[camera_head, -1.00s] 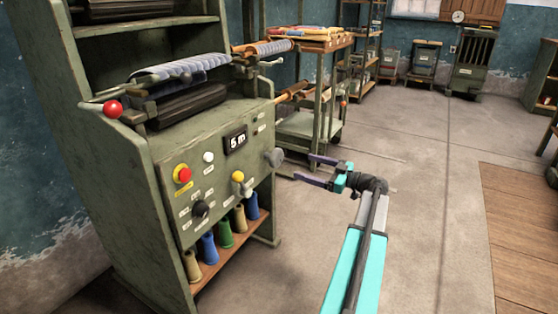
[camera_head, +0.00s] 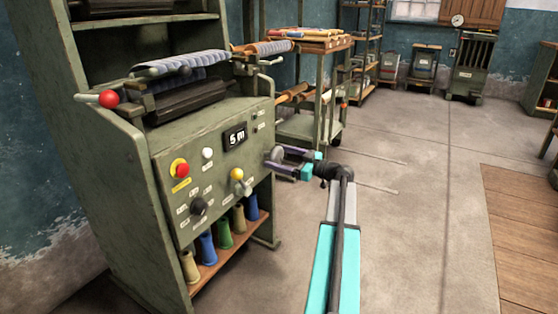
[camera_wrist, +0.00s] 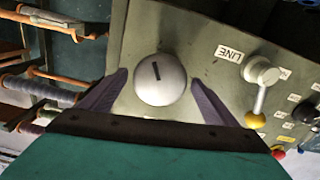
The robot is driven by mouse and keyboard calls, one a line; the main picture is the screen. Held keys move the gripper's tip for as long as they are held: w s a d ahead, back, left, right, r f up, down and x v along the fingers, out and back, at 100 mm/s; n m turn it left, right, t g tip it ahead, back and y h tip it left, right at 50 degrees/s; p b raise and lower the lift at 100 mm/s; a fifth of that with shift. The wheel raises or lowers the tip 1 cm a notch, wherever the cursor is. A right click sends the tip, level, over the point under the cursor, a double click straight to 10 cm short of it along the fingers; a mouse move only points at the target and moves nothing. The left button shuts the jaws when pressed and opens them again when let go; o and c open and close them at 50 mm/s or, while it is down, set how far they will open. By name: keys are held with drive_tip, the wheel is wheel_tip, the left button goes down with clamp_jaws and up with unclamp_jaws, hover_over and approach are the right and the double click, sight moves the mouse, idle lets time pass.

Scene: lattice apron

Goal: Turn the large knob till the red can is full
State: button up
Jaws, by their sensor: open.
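The large grey knob (camera_head: 275,154) sits at the right end of the front panel of a green machine (camera_head: 140,150). In the wrist view the knob (camera_wrist: 160,84) is a round pale dome with a dark slot mark, slightly tilted. My gripper (camera_head: 272,161) is open, with one finger on each side of the knob. In the wrist view the fingertips (camera_wrist: 159,77) flank the knob with small gaps visible. Whether they touch it is not clear. I see no red can in either view.
The panel carries a "5 m" display (camera_head: 235,137), a red button (camera_head: 182,170), a white button (camera_head: 208,153), a black knob (camera_head: 198,207) and a yellow-tipped lever (camera_head: 237,174). A red-ball lever (camera_head: 109,99) juts out at left. Thread spools stand below. The floor at right is clear.

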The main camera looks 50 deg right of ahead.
drive_tip(key=shift+w, duration=0.25)
drive_tip(key=shift+a, duration=0.1)
drive_tip(key=c, duration=1.1)
drive_tip(key=shift+o, duration=0.2)
drive_tip(key=shift+m, duration=0.4)
